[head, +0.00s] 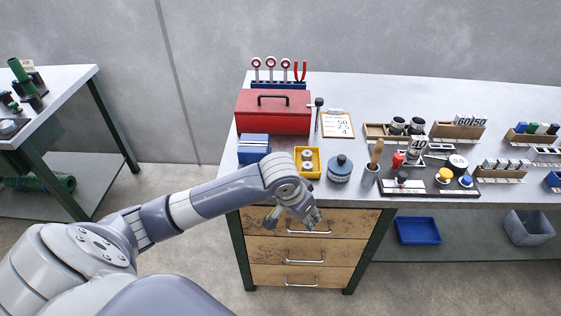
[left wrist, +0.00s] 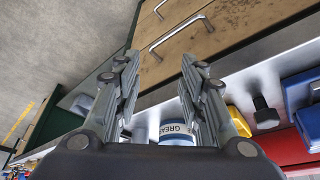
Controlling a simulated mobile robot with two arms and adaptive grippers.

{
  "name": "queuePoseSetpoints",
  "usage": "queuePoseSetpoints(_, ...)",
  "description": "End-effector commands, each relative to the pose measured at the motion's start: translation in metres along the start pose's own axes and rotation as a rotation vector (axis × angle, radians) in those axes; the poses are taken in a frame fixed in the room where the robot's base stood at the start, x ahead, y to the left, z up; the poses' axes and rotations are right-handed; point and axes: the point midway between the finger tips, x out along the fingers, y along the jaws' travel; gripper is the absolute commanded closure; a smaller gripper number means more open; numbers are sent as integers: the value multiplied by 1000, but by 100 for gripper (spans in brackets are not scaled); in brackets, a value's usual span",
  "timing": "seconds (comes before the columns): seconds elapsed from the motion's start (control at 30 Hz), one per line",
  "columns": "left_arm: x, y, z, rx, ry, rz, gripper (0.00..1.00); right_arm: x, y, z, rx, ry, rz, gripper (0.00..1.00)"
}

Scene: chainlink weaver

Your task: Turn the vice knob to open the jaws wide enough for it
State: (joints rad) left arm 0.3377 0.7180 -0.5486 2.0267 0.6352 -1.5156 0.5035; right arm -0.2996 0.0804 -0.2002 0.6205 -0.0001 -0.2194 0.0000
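A blue block-like body (head: 254,148), which looks like the vice, sits at the bench's front left corner. In the left wrist view the blue body (left wrist: 300,90) shows at the right edge, with a dark knob (left wrist: 265,113) beside it. In the head view my wrist hides that knob. I cannot tell how far apart the jaws are. My left gripper (head: 293,221) is open and empty in front of the bench edge, by the top drawer. Its spread fingers also show in the left wrist view (left wrist: 158,70), apart from the knob. My right gripper is not in view.
A yellow bin (head: 308,150), a grease tin (head: 340,168) and a cup with a wooden-handled tool (head: 370,175) line the front edge. A red toolbox (head: 273,118) stands behind. Drawer handles (head: 309,231) protrude below.

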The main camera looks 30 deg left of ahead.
Motion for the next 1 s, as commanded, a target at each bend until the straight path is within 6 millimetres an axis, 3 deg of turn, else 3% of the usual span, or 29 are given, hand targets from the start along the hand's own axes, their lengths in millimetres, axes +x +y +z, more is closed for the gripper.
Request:
queuePoseSetpoints(0.03,-9,-26,-19,-33,4,-39,63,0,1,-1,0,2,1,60)
queuePoseSetpoints(0.2,-41,-97,-57,-198,-1,-115,63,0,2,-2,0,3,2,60)
queuePoseSetpoints(0.4,-74,-149,-78,-353,9,-157,63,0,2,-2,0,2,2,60)
queuePoseSetpoints(0.53,-78,-158,-81,-387,10,-162,63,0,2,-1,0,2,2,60)
queuePoseSetpoints(0.63,-70,-160,-81,-391,9,-160,63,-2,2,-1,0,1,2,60)
queuePoseSetpoints(1.0,-4,-170,-80,-388,9,-161,63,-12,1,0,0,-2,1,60)
